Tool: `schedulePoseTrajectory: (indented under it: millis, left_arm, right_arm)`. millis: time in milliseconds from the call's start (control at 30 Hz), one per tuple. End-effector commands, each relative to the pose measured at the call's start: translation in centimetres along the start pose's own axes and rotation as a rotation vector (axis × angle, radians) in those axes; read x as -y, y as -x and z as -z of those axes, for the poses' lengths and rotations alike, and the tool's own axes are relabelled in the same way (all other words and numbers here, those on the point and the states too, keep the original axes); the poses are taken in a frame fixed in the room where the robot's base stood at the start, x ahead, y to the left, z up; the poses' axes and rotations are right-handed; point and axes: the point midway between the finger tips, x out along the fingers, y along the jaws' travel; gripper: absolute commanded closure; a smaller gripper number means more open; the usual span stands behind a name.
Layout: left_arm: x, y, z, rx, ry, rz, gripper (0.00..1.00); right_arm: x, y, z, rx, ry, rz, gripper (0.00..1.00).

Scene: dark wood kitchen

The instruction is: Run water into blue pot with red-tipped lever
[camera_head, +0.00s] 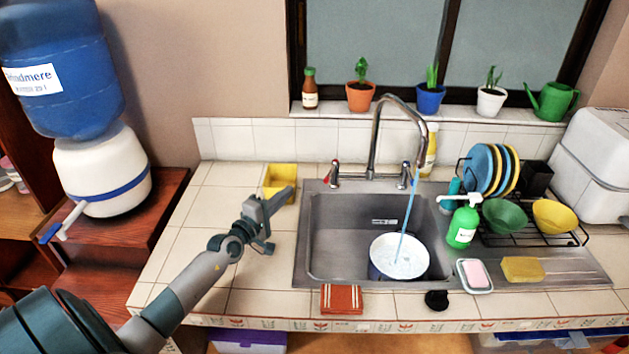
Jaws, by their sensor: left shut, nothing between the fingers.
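The pot (375,268), dark blue outside with a pale inside, stands in the sink basin (335,240). A thin blue stream of water (407,222) runs from the curved faucet (375,130) into it, and the inside looks whitish and wet. The red-tipped lever (334,172) is on the left of the faucet. A blue-tipped lever (407,176) is on the right. My left gripper (284,197) is shut and empty above the counter, left of the sink and apart from the red-tipped lever. My right gripper is out of view.
A yellow container (279,181) stands just behind my left gripper. Right of the basin are a green soap bottle (463,224), a dish rack (520,235), a soap dish (475,275) and a sponge (522,269). A red cloth (341,299) lies at the front edge. The left counter is mostly clear.

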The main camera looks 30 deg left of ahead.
Motion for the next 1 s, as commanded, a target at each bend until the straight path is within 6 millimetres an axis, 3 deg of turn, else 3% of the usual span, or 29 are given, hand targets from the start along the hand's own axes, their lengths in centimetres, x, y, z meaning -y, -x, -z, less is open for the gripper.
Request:
schedulePoseTrajectory:
  millis: [567,1000]
  left_arm:
    - [-0.1,-0.7,0.1,0.000,-0.015,0.003,1.00]
    - [0.0,-5.9,0.1,0.000,-0.015,0.002,1.00]
  right_arm:
    - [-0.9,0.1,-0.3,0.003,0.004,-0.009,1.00]
    - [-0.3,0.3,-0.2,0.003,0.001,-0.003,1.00]
